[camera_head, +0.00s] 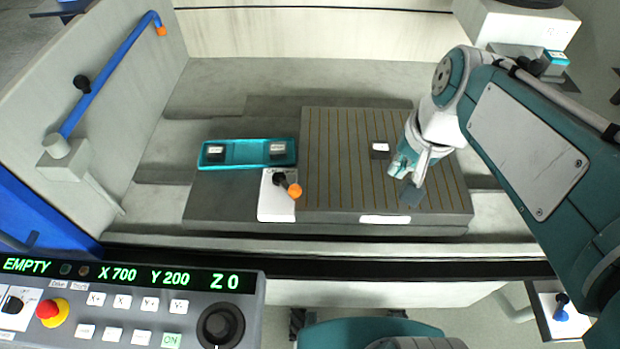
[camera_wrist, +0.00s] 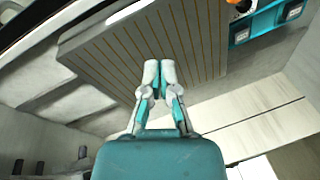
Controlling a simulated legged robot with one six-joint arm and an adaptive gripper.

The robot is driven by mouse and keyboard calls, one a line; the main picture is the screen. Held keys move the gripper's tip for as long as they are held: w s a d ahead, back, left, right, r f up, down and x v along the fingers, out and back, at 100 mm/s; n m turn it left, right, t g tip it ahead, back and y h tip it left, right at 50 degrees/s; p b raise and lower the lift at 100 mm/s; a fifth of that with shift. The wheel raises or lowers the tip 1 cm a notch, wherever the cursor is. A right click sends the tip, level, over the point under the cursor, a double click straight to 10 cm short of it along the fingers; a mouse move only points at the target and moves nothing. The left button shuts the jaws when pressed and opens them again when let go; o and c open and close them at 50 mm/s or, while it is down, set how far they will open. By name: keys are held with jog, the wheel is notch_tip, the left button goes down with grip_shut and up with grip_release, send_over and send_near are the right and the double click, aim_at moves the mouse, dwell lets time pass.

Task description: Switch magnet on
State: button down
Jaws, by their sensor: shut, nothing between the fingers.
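The magnet (camera_head: 345,190) is a grey plate with orange stripes, lying in the machine bed. At its left front is a white switch plate (camera_head: 268,207) with a black pivot and a short lever ending in an orange knob (camera_head: 295,191). The lever points to the right and a little forward. My gripper (camera_head: 410,182) is shut and empty over the right part of the magnet, well right of the lever. In the wrist view, my shut fingers (camera_wrist: 160,73) show against the striped plate (camera_wrist: 195,45), and part of the orange knob (camera_wrist: 233,2) shows at the top edge.
A teal tray (camera_head: 240,165) with dark labelled blocks sits behind the switch plate. A small labelled block (camera_head: 380,150) lies on the magnet. The control panel (camera_head: 130,300) reads EMPTY and stands at front left. A blue pipe (camera_head: 110,75) runs along the left wall.

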jog(key=w+a+f+m+g+y, duration=0.3)
jog(key=w+f+m+g, duration=0.15)
jog(key=w, duration=0.45)
jog(key=m+g+y, duration=0.2)
jog(key=m+y, duration=0.1)
jog(key=m, duration=0.1)
send_near(309, 187)
jog(key=w+d+r, duration=0.2)
jog(key=d, duration=0.1)
jog(key=shift+w+d+r, duration=0.15)
jog(key=shift+d+r, duration=0.1)
jog(key=shift+d, duration=0.05)
jog(key=x, duration=1)
jog(key=s+a, duration=0.2)
jog(key=a, duration=0.1)
jog(key=shift+s+a, duration=0.1)
jog(key=shift+a, duration=0.1)
jog(key=shift+a, duration=0.1)
